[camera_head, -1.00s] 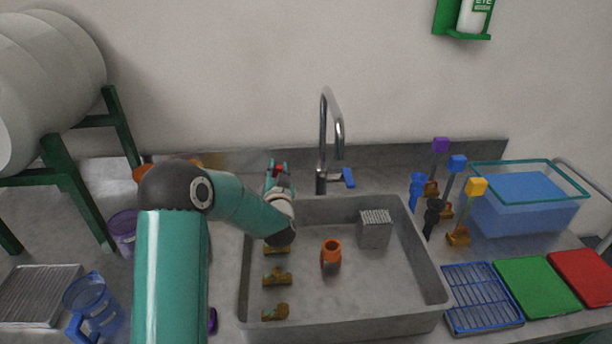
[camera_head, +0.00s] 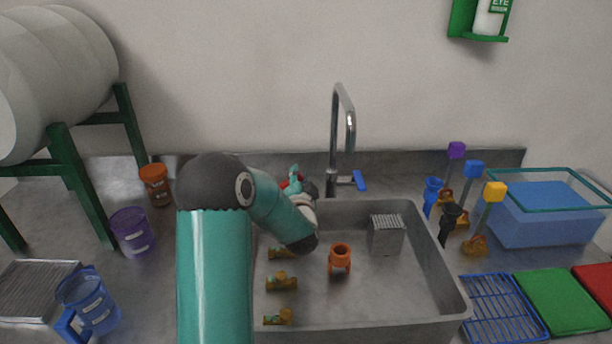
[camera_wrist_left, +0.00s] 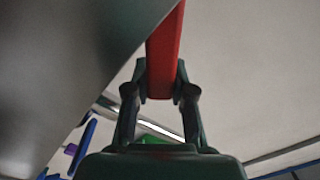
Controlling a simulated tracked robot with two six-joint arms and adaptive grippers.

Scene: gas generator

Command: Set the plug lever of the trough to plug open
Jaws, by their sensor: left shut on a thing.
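The trough (camera_head: 390,293) is a grey basin set in the bench. A red lever (camera_wrist_left: 166,50) shows as a red bar in the left wrist view, between my left gripper's fingers (camera_wrist_left: 162,92). My left gripper (camera_head: 293,181) is at the trough's back left corner in the head view, shut on the lever. Only a small bit of red shows there, and my own arm hides much of that corner. The plug itself is not clearly visible. My right gripper is not in view.
A tap (camera_head: 337,140) with a blue handle stands behind the trough. Inside are an orange fitting (camera_head: 340,257), a grey block (camera_head: 385,236) and several brass parts. A blue-filled tank (camera_head: 548,217) stands right; a blue jug (camera_head: 88,305) stands left.

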